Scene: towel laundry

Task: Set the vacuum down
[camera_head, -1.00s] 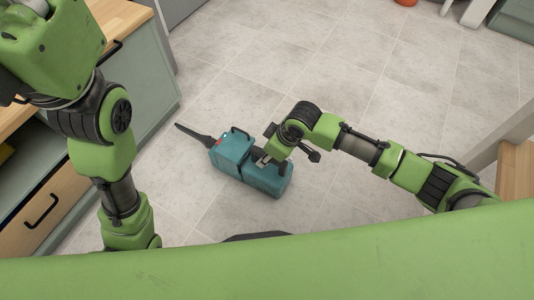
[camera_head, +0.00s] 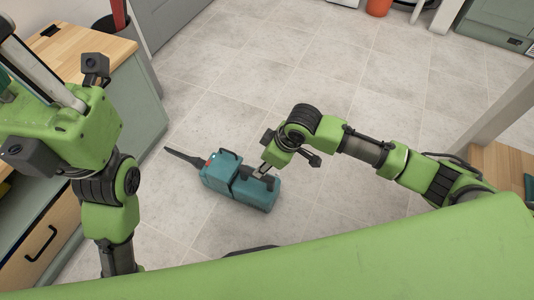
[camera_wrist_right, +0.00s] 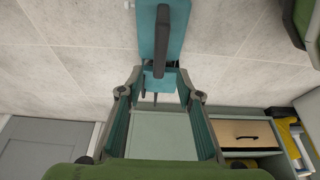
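The teal vacuum (camera_head: 240,187) lies on the tiled floor, its dark nozzle (camera_head: 184,156) pointing to the upper left. Its black handle (camera_head: 262,178) is on top. My right gripper (camera_head: 262,170) is just above the handle, seemingly apart from it. The right wrist view shows this gripper (camera_wrist_right: 160,72) with its fingers spread wide; the black handle (camera_wrist_right: 162,42) lies beyond the tips, not clamped. My left gripper (camera_head: 35,75) is raised at the upper left, partly cut off by the picture edge, so its opening is unclear.
A green cabinet with a wooden top (camera_head: 85,55) and drawers stands at the left. An orange bin (camera_head: 379,7) is at the far top. A wooden surface (camera_head: 500,165) is at the right. The floor (camera_head: 230,90) beyond the vacuum is clear.

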